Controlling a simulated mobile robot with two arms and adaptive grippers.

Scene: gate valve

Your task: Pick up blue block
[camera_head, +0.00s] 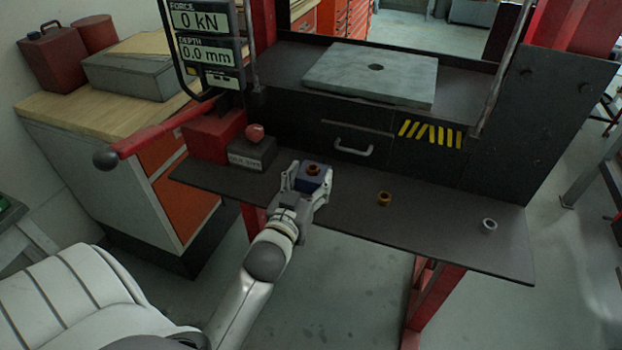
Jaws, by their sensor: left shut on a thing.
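The blue block (310,183) is at the left part of the dark shelf, with a round brown piece (313,169) on its top. My left gripper (308,180) reaches in from below and is shut on the blue block, with a finger on either side of it. I cannot tell whether the block touches the shelf or is slightly above it. My right gripper is not in the view.
The dark shelf (440,232) holds a brass ring (384,199) and a silver ring (489,225). A dark box with a red knob (255,133) stands left of the gripper. A red lever (165,133) sticks out left. A grey plate (375,72) lies behind.

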